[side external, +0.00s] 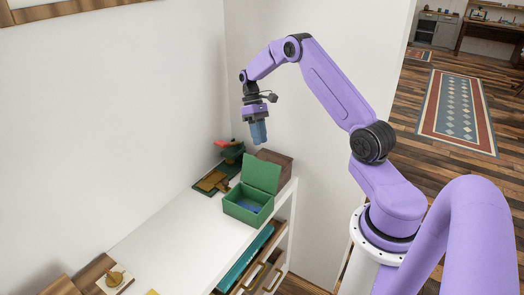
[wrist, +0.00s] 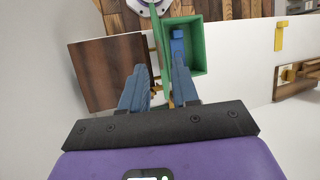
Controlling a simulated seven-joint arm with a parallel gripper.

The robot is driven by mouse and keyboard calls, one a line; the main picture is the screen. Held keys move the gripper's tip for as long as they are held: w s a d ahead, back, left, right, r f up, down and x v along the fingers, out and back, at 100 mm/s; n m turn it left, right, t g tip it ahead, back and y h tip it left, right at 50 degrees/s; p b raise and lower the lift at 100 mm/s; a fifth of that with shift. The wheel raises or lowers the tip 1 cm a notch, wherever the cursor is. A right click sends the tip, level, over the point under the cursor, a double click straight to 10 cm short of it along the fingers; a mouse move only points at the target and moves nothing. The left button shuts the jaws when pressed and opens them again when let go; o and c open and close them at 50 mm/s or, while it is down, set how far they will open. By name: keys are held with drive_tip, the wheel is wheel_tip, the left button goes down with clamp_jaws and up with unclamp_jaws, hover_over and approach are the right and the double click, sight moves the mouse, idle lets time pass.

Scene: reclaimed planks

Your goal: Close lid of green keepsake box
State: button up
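The green keepsake box (side external: 240,212) stands on the white shelf top in the side view. Its lid (side external: 262,174) is open and roughly upright at the back edge. A blue item (side external: 250,207) lies inside the box.
A brown wooden box (side external: 279,161) stands behind the lid, and also shows in the wrist view (wrist: 105,72). A dark green and brown item (side external: 212,181) and stacked coloured things (side external: 231,150) lie left of the lid. The white shelf top (side external: 180,235) is clear in the middle.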

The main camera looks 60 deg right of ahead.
hover_over(260, 170)
drive_tip(key=d, duration=0.2)
drive_tip(key=shift+w+d+f, duration=0.1)
drive_tip(key=shift+w+f, duration=0.05)
drive_tip(key=shift+f, duration=1)
drive_tip(key=shift+w+d+f, duration=0.1)
drive_tip(key=shift+w+f, duration=0.05)
drive_tip(key=shift+f, duration=0.95)
clamp_jaws()
